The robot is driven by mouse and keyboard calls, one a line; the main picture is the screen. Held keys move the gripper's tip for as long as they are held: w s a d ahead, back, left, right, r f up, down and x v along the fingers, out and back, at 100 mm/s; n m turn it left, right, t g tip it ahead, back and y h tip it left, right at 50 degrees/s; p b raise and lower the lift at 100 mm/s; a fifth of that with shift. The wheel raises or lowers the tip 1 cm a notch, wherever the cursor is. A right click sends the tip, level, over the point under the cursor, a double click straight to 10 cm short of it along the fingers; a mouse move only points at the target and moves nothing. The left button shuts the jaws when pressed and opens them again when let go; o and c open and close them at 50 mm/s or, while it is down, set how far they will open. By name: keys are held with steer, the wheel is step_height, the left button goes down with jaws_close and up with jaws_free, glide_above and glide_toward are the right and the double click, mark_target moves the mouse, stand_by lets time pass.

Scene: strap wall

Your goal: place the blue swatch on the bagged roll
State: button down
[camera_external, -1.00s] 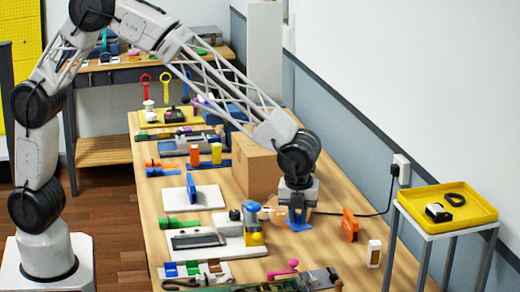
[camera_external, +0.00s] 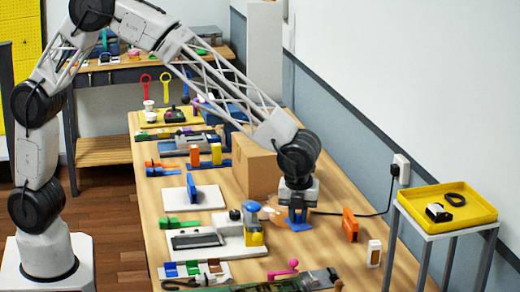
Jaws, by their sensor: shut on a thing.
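My gripper (camera_external: 298,217) points straight down at the right side of the long wooden table, just in front of a cardboard box. It is shut on a small flat blue piece (camera_external: 299,226), which looks like the blue swatch. The piece is at or very near the tabletop, and the fingers hide part of it. I cannot make out a bagged roll for certain. A blue, clear and yellow object (camera_external: 253,222) stands just left of my gripper, on the edge of a white board.
The cardboard box (camera_external: 254,167) stands close behind my gripper. An orange block (camera_external: 350,225) and a white block (camera_external: 374,253) stand to the right. A black cable runs to the wall socket (camera_external: 401,167). A yellow tray (camera_external: 445,205) sits on a stand at right.

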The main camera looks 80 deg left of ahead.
steer(key=shift+r, duration=0.15)
steer(key=r, duration=0.4)
steer(key=a+r, duration=0.1)
steer(key=shift+s+r, duration=0.1)
steer(key=shift+r, duration=0.3)
steer(key=s+a+m, duration=0.1)
steer(key=s+a, duration=0.5)
steer(key=a, duration=0.6)
steer(key=s+a+m, duration=0.1)
steer(key=s+a, duration=0.5)
steer(key=a, duration=0.5)
steer(key=shift+w+f, duration=0.15)
steer(key=shift+f, duration=2.5)
steer(key=shift+w, duration=0.1)
steer(key=w, duration=0.5)
steer(key=w+d+f, duration=0.1)
steer(key=w, duration=0.4)
steer(key=w+d, duration=0.1)
steer(key=w, duration=0.4)
steer(key=shift+w+f, duration=0.2)
steer(key=shift+w, duration=0.15)
